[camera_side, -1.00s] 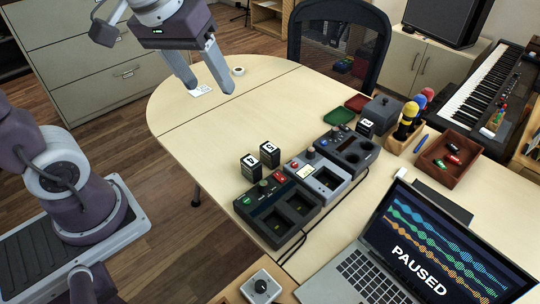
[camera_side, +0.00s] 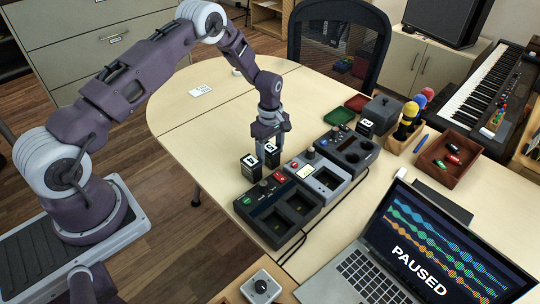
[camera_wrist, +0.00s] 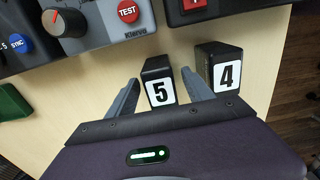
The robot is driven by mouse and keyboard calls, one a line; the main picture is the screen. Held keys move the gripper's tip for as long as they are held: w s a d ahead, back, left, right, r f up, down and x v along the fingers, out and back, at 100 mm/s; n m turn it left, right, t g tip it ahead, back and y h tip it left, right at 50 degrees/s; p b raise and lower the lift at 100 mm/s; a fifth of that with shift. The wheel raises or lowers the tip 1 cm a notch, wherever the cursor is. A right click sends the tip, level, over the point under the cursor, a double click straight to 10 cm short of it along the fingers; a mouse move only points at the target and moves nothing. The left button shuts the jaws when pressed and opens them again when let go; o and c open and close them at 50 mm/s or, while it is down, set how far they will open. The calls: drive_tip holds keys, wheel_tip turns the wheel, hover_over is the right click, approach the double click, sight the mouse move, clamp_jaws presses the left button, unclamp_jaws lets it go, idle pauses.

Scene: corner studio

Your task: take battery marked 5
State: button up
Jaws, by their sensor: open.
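The battery marked 5 (camera_side: 272,158) is a black block with a white label, standing on the table behind the chargers. In the wrist view the battery (camera_wrist: 158,88) sits between my gripper's fingers (camera_wrist: 160,78), one on each side. The jaws are open, and I cannot tell whether either finger touches it. In the side view my gripper (camera_side: 271,146) points down over it, hiding its upper part. The battery marked 4 (camera_side: 250,168) stands close beside it; in the wrist view that battery (camera_wrist: 222,72) is just outside the right finger.
A dark charger (camera_side: 278,210) and a grey charger (camera_side: 318,178) stand right in front of the batteries. Another dark charger (camera_side: 350,150) is beyond, with another battery (camera_side: 366,127) by it. Green (camera_side: 338,116) and red trays lie farther back. The left part of the table (camera_side: 190,125) is mostly clear.

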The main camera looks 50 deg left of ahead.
drive_tip(key=shift+f, duration=0.75)
clamp_jaws()
